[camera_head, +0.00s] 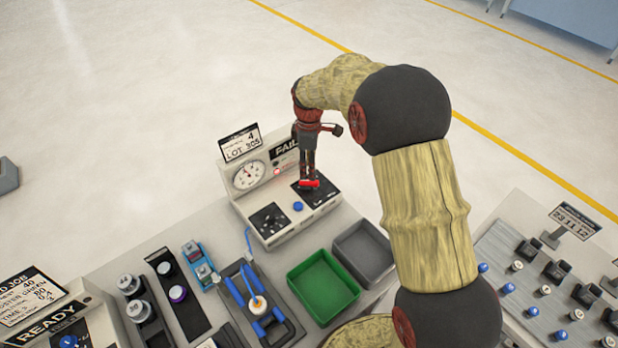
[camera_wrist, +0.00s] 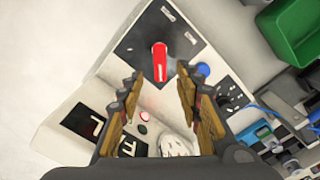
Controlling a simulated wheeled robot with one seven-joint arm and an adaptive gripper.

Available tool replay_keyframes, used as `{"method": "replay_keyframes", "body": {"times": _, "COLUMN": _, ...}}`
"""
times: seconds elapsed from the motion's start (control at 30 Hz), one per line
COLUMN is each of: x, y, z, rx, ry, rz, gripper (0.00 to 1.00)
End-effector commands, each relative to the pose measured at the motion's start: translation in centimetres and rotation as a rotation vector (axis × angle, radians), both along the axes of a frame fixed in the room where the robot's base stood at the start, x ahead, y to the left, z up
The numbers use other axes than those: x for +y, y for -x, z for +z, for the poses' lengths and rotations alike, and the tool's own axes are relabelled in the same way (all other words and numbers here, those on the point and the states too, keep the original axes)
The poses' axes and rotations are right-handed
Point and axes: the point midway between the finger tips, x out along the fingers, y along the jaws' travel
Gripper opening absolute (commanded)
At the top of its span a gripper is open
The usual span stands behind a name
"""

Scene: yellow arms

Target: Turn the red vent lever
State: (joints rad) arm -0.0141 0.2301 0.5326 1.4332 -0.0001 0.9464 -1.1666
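The red vent lever (camera_head: 309,184) is on the dark plate at the right part of a white test unit (camera_head: 285,228). In the wrist view the red lever (camera_wrist: 160,62) stands out from its dark plate, ahead of the fingertips and between their lines. My gripper (camera_head: 307,178) is right above the lever in the head view. In the wrist view my gripper (camera_wrist: 157,85) has its two fingers apart, with a gap between them. I cannot tell whether a finger touches the lever.
The unit has a blue button (camera_head: 298,206), a gauge (camera_head: 249,175) and a FAIL display (camera_head: 284,148). A green bin (camera_head: 322,286) and a grey bin (camera_head: 363,254) stand in front. Floor behind is clear.

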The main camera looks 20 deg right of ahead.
Motion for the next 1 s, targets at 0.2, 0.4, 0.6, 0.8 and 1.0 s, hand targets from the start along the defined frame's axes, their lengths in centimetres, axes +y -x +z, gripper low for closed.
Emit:
{"method": "replay_keyframes", "body": {"times": 0.2, "x": 0.0, "y": 0.1, "z": -3.7, "rx": 0.002, "ry": 0.000, "rz": -0.002, "gripper": 0.35}}
{"method": "replay_keyframes", "body": {"times": 0.4, "x": 0.0, "y": 0.0, "z": -5.4, "rx": 0.000, "ry": 0.000, "rz": -0.002, "gripper": 0.35}}
{"method": "replay_keyframes", "body": {"times": 0.6, "x": 0.0, "y": 0.0, "z": -5.8, "rx": -0.001, "ry": 0.000, "rz": -0.003, "gripper": 0.35}}
{"method": "replay_keyframes", "body": {"times": 0.8, "x": 0.0, "y": 0.0, "z": -5.8, "rx": -0.001, "ry": 0.000, "rz": -0.003, "gripper": 0.31}}
{"method": "replay_keyframes", "body": {"times": 1.0, "x": 0.0, "y": 0.0, "z": -5.8, "rx": -0.001, "ry": 0.000, "rz": -0.003, "gripper": 0.20}}
